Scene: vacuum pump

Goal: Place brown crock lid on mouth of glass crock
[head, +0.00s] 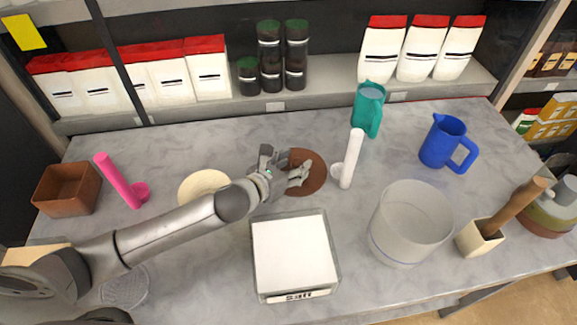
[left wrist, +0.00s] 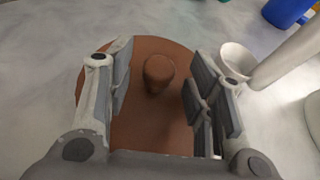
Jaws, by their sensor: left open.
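The brown crock lid (head: 318,178) lies flat on the grey table near the middle. In the left wrist view the lid (left wrist: 150,125) shows its round knob (left wrist: 159,73) standing up between my fingers. My left gripper (head: 285,175) is open over the lid, its fingers on either side of the knob and apart from it. The left gripper also shows in the left wrist view (left wrist: 160,90). The glass crock (head: 411,222) stands upright to the right of the lid, its mouth uncovered. My right gripper is not in view.
A scale (head: 292,255) sits in front of the lid. A green pitcher (head: 369,108) and a blue pitcher (head: 445,142) stand behind.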

